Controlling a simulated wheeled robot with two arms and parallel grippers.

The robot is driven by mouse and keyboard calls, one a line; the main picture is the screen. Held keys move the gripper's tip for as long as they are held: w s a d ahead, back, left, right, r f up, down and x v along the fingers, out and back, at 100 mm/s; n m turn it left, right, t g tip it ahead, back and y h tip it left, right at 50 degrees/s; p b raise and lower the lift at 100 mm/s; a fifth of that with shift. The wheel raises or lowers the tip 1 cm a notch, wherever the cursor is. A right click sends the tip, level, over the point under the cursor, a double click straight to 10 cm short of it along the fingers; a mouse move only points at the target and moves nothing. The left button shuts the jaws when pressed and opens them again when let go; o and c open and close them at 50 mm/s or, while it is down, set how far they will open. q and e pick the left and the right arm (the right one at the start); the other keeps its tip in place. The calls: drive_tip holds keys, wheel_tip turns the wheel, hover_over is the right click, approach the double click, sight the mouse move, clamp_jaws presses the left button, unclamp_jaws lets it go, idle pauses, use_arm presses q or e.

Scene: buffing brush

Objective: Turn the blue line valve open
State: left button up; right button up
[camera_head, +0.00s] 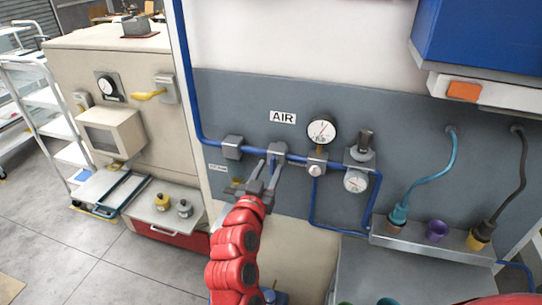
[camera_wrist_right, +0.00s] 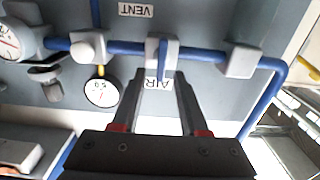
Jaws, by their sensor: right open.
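The blue line (camera_head: 208,137) runs down the wall and then right across the grey panel. Its valve body (camera_head: 277,150) is a grey block on the pipe, right of another grey block; it also shows in the wrist view (camera_wrist_right: 155,49). A small blue lever (camera_wrist_right: 163,57) on the valve appears crosswise to the pipe in the wrist view. My right gripper (camera_head: 265,172) is open just in front of the valve. In the wrist view its fingers (camera_wrist_right: 160,80) point at the valve, with the lever between their tip lines. I cannot tell if they touch it. My left gripper is not in view.
An AIR label (camera_head: 283,117) is above the pipe. A large gauge (camera_head: 321,130) and a regulator with a lower gauge (camera_head: 356,180) stand right of the valve. A shelf (camera_head: 400,236) with hose ends juts out at the right. A beige cabinet (camera_head: 130,58) stands left.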

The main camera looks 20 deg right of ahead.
sight(273, 164)
drive_tip(key=shift+p+x, duration=0.3)
drive_tip(key=shift+x, duration=0.95)
clamp_jaws()
